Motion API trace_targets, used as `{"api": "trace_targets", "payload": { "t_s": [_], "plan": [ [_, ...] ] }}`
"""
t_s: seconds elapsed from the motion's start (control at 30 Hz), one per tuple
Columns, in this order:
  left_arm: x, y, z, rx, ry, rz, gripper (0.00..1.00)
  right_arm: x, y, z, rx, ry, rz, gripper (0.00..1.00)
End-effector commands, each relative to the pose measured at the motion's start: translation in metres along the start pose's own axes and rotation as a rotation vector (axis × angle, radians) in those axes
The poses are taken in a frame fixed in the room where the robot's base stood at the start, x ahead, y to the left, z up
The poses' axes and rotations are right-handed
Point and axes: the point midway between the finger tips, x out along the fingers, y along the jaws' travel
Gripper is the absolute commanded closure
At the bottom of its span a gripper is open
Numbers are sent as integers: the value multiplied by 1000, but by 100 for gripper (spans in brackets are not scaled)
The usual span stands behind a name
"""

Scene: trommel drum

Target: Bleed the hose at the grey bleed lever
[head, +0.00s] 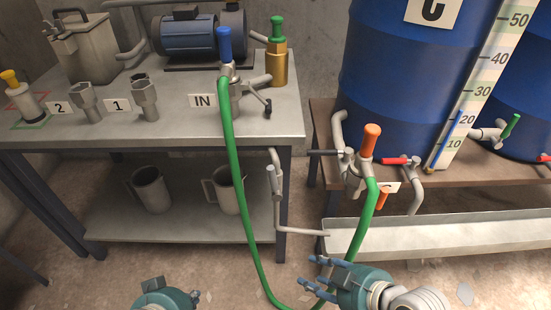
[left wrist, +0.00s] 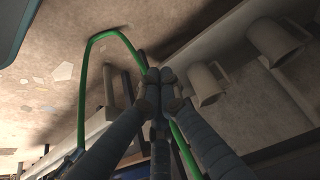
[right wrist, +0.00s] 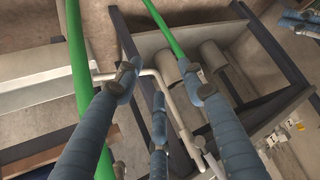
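A green hose (head: 241,190) hangs in a loop from the blue-topped coupling (head: 225,48) at the IN port to the orange-topped coupling (head: 370,142) on the blue drum. A grey lever with a dark tip (head: 259,97) sticks out beside the IN fitting; I cannot tell whether it is the bleed lever. My right gripper (head: 312,273) is open and empty, low near the hose; its fingers are spread in the right wrist view (right wrist: 157,78). My left gripper (head: 178,297) is low at the bottom edge, mostly cut off. Its fingertips meet in the left wrist view (left wrist: 157,76), with no object visible between them.
The steel table (head: 180,125) carries a pump (head: 198,32), a can and hex fittings; mugs (head: 150,190) stand on its lower shelf. A grey pipe (head: 277,190) runs from the table toward the long trough (head: 450,233). Blue drums (head: 415,75) stand on a wooden bench.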

Motion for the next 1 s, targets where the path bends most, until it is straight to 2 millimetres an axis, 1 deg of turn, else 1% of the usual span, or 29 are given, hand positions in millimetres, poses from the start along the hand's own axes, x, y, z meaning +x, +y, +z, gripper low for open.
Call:
{"api": "trace_targets", "payload": {
  "t_s": [0.03,0.07,0.1,0.17,0.2,0.27,0.3,0.4,0.5,0.6,0.73,0.9,1.0],
  "plan": [
    [-7,-2,13,-2,-59,-3,100,-1,-9,-10,-58,20,-80,60],
    [-8,-3,21,-3,-87,-5,100,-1,-15,-16,-90,45,-129,60],
    [-10,-3,28,-4,-115,-6,100,-2,-21,-27,-132,89,-185,60],
    [-11,-4,36,-5,-143,-7,100,-5,-26,-48,-186,175,-254,60],
    [-12,-4,39,-5,-155,-7,100,-9,-27,-64,-217,242,-287,60],
    [-13,-4,41,-5,-163,-8,100,-18,-23,-90,-252,348,-319,60],
    [-13,-4,42,-5,-165,-8,100,-24,-18,-107,-268,417,-330,60],
    [-13,-4,41,-5,-164,-8,100,-41,0,-145,-289,570,-326,60],
    [-12,-4,40,-5,-160,-7,100,-56,19,-172,-293,678,-303,60],
    [-12,-4,39,-5,-157,-7,100,-65,32,-188,-289,741,-281,60],
    [-14,-4,41,-5,-165,-7,100,-67,35,-198,-286,769,-273,60],
    [-22,-6,55,-7,-225,-10,100,-53,27,-214,-288,771,-274,60],
    [-26,-6,53,-7,-227,-10,100,-39,20,-227,-286,771,-273,60]
  ]
}}
